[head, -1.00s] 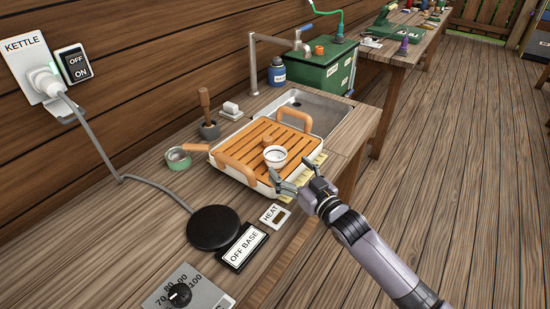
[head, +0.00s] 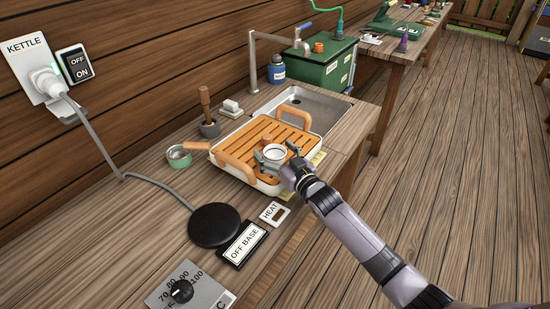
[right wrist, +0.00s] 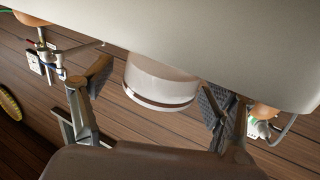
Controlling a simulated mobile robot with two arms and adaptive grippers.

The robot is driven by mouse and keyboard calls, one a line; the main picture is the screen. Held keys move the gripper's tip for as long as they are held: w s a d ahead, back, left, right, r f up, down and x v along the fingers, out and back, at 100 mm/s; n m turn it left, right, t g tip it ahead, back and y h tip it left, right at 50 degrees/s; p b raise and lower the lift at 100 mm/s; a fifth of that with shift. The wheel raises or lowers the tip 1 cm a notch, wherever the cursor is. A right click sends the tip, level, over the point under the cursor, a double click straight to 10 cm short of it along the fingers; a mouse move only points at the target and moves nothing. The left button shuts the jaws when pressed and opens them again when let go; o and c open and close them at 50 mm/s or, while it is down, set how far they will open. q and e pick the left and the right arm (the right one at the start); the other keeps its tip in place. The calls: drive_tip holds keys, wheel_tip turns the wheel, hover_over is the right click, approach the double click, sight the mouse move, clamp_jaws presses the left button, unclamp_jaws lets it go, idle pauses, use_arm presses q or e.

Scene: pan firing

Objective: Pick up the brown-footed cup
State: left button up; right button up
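The cup (head: 275,152), small and white, stands on the slatted wooden top of the tea tray (head: 240,161), near its right edge. In the right wrist view the cup (right wrist: 160,80) shows a thin brown band near the end away from the tray. My right gripper (head: 279,154) is at the cup, with one finger on each side of it. In the right wrist view the fingers of my right gripper (right wrist: 152,97) are spread, with gaps visible beside the cup. My left gripper is out of view.
A small brown round object (head: 267,139) sits just behind the cup. The tray has two orange handles (head: 237,170). A sink (head: 310,105) lies behind.

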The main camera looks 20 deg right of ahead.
drive_tip(key=c, duration=1.3)
drive_tip(key=shift+r, duration=0.15)
wheel_tip(320, 180, up, 20)
drive_tip(key=shift+f+b, duration=0.1)
drive_tip(key=shift+b, duration=0.4)
